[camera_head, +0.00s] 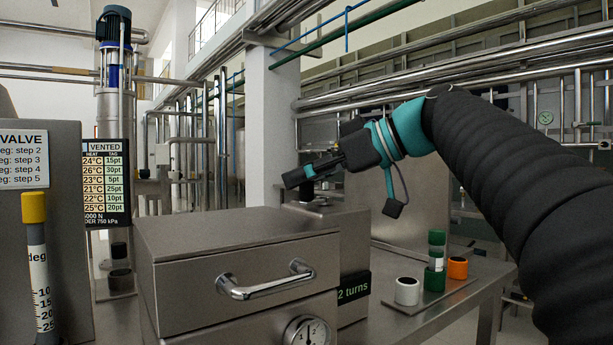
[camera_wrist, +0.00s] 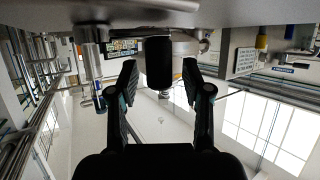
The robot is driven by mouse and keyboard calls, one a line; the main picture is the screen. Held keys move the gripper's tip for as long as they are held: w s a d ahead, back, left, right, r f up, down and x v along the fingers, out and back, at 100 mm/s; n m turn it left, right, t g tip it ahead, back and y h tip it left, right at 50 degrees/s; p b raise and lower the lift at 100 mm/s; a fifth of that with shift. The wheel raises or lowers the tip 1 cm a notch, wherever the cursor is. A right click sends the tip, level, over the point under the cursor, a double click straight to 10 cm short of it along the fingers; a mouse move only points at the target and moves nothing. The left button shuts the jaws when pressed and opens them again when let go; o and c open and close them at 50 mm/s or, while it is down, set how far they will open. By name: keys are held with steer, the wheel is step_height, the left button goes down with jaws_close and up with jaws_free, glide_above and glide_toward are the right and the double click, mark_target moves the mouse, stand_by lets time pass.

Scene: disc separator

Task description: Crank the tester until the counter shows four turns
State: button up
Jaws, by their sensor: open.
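The tester appears to be the steel box (camera_head: 345,228) behind the drawer cabinet. Its dark counter (camera_head: 354,288) shows green text reading "2 turns", with its left end at the cabinet's edge. My gripper (camera_head: 297,177) is above the box's top, around a dark upright part. In the wrist view, a black cylindrical crank knob (camera_wrist: 159,62) stands between the two spread fingers of my gripper (camera_wrist: 158,80). The fingers are open, with visible gaps on both sides of the knob. The crank arm below the knob is mostly hidden.
The steel cabinet (camera_head: 230,250) with a drawer handle and a dial gauge (camera_head: 307,332) stands in front. On the right, a tray (camera_head: 420,307) holds white, green and orange cylinders. A yellow-capped tube (camera_head: 36,265) and a readings panel (camera_head: 106,180) are at left.

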jaws_close()
steer(key=shift+m+t, duration=0.3)
